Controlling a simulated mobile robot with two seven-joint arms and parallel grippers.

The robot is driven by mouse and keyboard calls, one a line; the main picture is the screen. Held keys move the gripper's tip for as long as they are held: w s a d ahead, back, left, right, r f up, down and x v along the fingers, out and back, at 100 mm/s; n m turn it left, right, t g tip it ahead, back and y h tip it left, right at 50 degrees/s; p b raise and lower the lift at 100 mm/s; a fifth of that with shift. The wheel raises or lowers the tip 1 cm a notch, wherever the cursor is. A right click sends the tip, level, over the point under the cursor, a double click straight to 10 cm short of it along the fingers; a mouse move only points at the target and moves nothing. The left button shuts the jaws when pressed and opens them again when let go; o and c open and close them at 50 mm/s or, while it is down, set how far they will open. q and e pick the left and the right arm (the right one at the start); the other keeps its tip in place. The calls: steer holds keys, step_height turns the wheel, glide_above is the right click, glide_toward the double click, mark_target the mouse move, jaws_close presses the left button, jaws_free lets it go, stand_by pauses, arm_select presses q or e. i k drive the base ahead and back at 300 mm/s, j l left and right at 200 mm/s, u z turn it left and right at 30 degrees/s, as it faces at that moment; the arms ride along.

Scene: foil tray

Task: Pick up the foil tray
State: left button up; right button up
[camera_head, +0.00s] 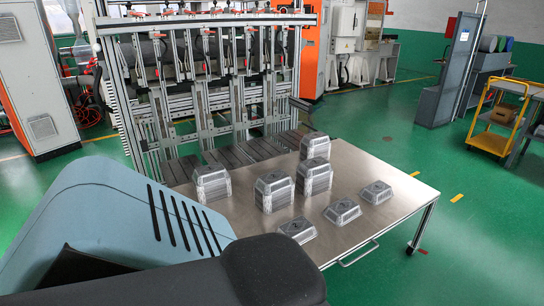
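Silver foil trays sit upside down on a metal-topped table (384,226). Three low ones lie towards the front right: a near foil tray (298,230), a middle one (342,211) and a right one (376,192). Behind them are taller stacks of foil trays: a left stack (211,184), a centre stack (274,192), a right stack (314,178) and a back stack (315,147). A blue-grey and black arm link of mine fills the lower left and covers the table's near left part. Neither of my grippers shows.
A metal frame machine (210,85) with upright rails stands behind the table, its slatted conveyor (240,153) meeting the table's back left edge. A yellow cart (498,115) and grey cabinet (452,75) stand far right. The green floor right of the table is open.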

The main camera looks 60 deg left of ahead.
mark_target(301, 230)
steer(key=i+j+u, duration=0.1)
steer(key=i+u, duration=0.45)
steer(key=u, duration=0.3)
steer(key=i+l+u, duration=0.1)
steer(key=i+u, duration=0.5)
steer(key=u, duration=0.25)
steer(key=i+u, duration=0.15)
steer(key=u, duration=0.3)
steer(key=i+l+u, duration=0.1)
steer(key=u, duration=0.35)
steer(key=i+l+u, duration=0.3)
steer(key=i+u, duration=0.15)
